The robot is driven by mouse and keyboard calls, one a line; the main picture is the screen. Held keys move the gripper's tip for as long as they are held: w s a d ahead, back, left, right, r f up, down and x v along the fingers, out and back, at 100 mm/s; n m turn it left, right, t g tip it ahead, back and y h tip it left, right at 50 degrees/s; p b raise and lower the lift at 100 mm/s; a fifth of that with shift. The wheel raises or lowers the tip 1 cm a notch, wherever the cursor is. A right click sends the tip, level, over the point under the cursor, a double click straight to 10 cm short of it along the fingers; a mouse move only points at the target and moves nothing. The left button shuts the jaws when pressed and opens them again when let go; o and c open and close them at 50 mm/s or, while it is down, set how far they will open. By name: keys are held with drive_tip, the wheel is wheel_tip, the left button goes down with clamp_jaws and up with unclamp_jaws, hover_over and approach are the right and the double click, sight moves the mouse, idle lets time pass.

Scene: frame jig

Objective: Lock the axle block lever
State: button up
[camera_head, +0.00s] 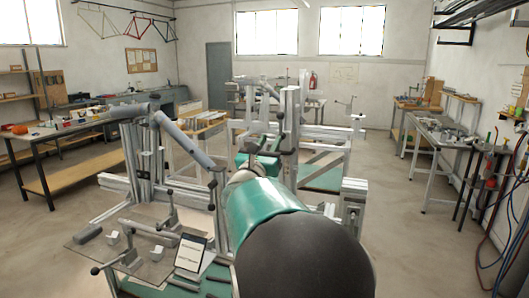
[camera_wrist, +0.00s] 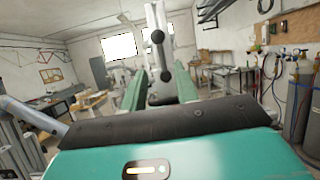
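The jig (camera_head: 291,125) is a frame of grey metal profiles in the middle of the head view. I cannot tell for sure that this is the axle block lever. My gripper (camera_wrist: 160,76) has two green fingers standing apart, one on each side of the lever in the picture. No contact with the lever is visible. The axle block itself cannot be made out. In the head view my green and black arm hides part of the jig.
Workbenches line both sides, the left one (camera_head: 75,130) with a wooden shelf. Hoses (camera_head: 497,200) hang at the right. The floor (camera_head: 420,255) at right is clear.

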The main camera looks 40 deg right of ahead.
drive_tip(key=v, duration=0.4)
drive_tip(key=shift+s, duration=0.1)
idle(0.4)
drive_tip(key=s+a+f+m+g+y, duration=0.25)
drive_tip(key=s+f+m+g, duration=0.2)
drive_tip(key=s+m, duration=0.3)
drive_tip(key=s+a+f+m+y, duration=0.4)
drive_tip(key=a+f+m+y, duration=0.1)
drive_tip(key=a, duration=0.4)
drive_tip(key=s+a+f+m+y, duration=0.4)
drive_tip(key=a+f+m+y, duration=0.2)
drive_tip(key=a+f, duration=0.2)
drive_tip(key=shift+s+a+f+g+y, duration=0.15)
drive_tip(key=shift+s+a+g+y, duration=0.2)
drive_tip(key=shift+a, duration=0.4)
drive_tip(key=s+a+f+m+y, duration=0.1)
drive_tip(key=a+y, duration=0.1)
drive_tip(key=a, duration=0.2)
drive_tip(key=s+a+m+t+y, duration=0.1)
drive_tip(key=a+m+y, duration=0.1)
drive_tip(key=a, duration=0.3)
drive_tip(key=s+a+f+m+y, duration=0.1)
drive_tip(key=a+y, duration=0.1)
drive_tip(key=a, duration=0.3)
drive_tip(key=shift+s+a+f+m+t, duration=0.2)
drive_tip(key=shift+s+f+m+t, duration=0.05)
drive_tip(key=shift+f+t, duration=0.1)
drive_tip(key=shift+c, duration=0.9)
drive_tip(key=shift+w, duration=0.1)
